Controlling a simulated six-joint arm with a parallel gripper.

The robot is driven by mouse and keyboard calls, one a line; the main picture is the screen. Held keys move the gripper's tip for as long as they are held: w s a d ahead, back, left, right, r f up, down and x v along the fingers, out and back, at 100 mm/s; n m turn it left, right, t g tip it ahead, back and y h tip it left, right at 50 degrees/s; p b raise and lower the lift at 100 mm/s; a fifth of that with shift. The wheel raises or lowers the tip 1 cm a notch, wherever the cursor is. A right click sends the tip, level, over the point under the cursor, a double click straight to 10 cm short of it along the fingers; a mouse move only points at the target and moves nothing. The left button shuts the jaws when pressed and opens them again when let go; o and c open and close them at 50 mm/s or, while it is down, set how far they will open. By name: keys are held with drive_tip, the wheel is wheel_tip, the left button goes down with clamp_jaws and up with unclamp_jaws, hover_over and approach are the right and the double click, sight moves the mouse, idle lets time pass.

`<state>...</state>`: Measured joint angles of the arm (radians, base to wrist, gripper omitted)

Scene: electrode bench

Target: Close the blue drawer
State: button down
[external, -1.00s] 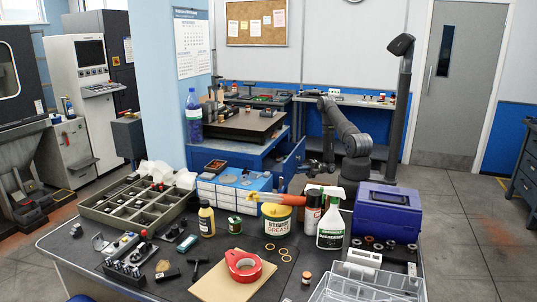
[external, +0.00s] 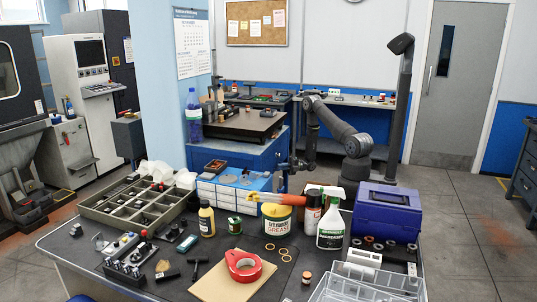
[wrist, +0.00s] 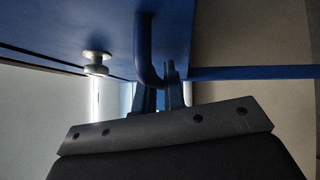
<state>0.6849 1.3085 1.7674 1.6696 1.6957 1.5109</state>
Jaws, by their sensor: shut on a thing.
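The blue drawer belongs to the blue cabinet (external: 240,153) behind the front bench. In the external view its front lies close to the cabinet body; I cannot tell whether it is fully flush. In the wrist view a blue panel (wrist: 60,22) fills the top, with a blue bar handle (wrist: 146,50) on it. My gripper (wrist: 160,97) is shut on the handle, its fingertips at the handle's bent end. In the external view my gripper (external: 291,164) is small and dark against the cabinet's right side.
A silver knob (wrist: 97,62) sits left of the handle, beside a dark seam. A dark plate (external: 240,124) with instruments tops the cabinet. The front bench (external: 180,284) is crowded with a grease tub (external: 276,218), a spray bottle (external: 331,220) and a purple toolbox (external: 387,211).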

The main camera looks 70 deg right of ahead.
drive_tip(key=shift+w+d+r, duration=0.1)
drive_tip(key=shift+w, duration=0.15)
drive_tip(key=c, duration=1.5)
unclamp_jaws()
drive_tip(key=shift+s, duration=0.1)
drive_tip(key=v, duration=1.7)
drive_tip(key=shift+s, duration=0.2)
drive_tip(key=x, duration=1.7)
drive_tip(key=shift+w, duration=0.25)
